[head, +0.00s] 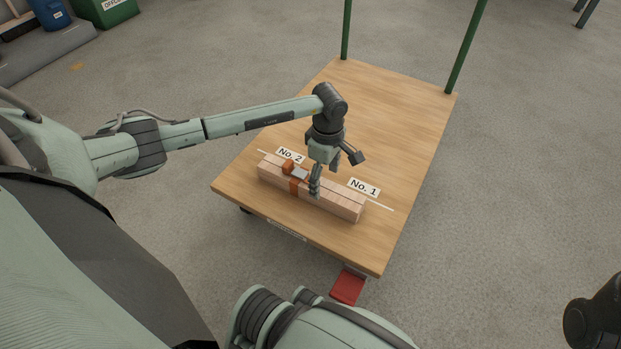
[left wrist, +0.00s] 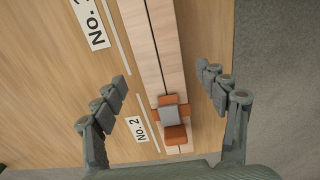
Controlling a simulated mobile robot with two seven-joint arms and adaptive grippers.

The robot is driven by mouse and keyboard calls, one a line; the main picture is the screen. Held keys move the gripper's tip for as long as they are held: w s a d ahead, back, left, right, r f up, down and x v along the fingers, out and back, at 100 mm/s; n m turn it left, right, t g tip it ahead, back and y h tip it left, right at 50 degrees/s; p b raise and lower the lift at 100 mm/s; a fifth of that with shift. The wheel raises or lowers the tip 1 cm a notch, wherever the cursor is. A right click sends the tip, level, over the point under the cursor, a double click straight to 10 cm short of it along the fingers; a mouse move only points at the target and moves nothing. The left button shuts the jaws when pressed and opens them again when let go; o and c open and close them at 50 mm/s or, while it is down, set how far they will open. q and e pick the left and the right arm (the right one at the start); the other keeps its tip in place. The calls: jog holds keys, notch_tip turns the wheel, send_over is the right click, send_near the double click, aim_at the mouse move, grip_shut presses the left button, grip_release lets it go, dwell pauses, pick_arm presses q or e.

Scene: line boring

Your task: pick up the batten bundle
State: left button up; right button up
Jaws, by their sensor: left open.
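The batten bundle (head: 335,200) is a pale wooden block of strips lying near the front edge of the wooden trolley deck (head: 385,120). An orange strap with a grey buckle (head: 297,174) wraps it toward its left end. It also shows in the left wrist view (left wrist: 157,60), running between the fingers, with the strap (left wrist: 171,118) low in the picture. My left gripper (head: 314,188) points down over the bundle, near its middle. In the left wrist view the left gripper (left wrist: 165,92) is open, with one finger on each side of the bundle and gaps to both. My right gripper is not visible.
Labels No. 2 (head: 291,155) and No. 1 (head: 363,187) lie on the deck behind the bundle, beside thin white lines. Green posts (head: 347,30) stand at the deck's far end. The deck behind the bundle is clear. A red piece (head: 347,286) juts below the front edge.

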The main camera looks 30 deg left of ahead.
aim_at(324, 187)
pick_arm(q)
notch_tip(324, 187, down, 5)
jog(key=shift+s+r+b, duration=0.1)
jog(key=shift+r+b, duration=0.05)
jog(key=shift+b, duration=0.6)
jog(key=shift+r, duration=0.1)
grip_shut()
